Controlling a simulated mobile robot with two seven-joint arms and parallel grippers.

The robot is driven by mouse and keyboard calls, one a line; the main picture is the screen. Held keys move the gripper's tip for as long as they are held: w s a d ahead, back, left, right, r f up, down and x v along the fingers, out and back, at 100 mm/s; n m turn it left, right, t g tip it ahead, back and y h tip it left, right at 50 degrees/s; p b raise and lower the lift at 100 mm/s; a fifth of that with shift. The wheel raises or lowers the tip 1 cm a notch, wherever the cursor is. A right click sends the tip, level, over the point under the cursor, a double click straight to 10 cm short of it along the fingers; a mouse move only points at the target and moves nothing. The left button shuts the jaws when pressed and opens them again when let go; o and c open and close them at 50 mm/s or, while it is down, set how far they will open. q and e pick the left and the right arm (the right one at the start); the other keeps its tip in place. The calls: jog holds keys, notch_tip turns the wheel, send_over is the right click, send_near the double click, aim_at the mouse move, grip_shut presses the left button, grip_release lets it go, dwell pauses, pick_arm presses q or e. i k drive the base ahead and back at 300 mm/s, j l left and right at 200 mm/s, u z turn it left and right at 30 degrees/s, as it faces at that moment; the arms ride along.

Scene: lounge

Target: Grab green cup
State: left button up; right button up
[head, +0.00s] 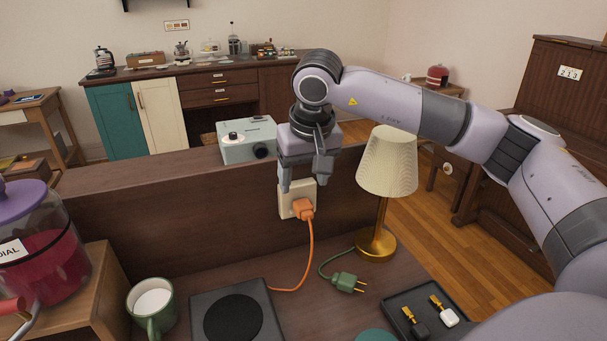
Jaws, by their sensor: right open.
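The green cup (151,308) stands upright at the lower left of the head view, beside the wooden block on the left. It has a white inside or filling, and its handle points toward the front. My right gripper (302,185) is open and empty, pointing down in front of the outlet on the raised back panel, well above and to the right of the cup. My left gripper does not show.
A black warming plate (232,314) lies right of the cup. An orange plug (302,208) sits in the outlet, its cord reaching the plate. A lamp (387,165), a loose green plug (347,283) and a dark tray (394,302) are to the right. A red drink jar (42,240) stands left.

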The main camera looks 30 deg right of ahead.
aim_at(152, 304)
jog(key=k, duration=1)
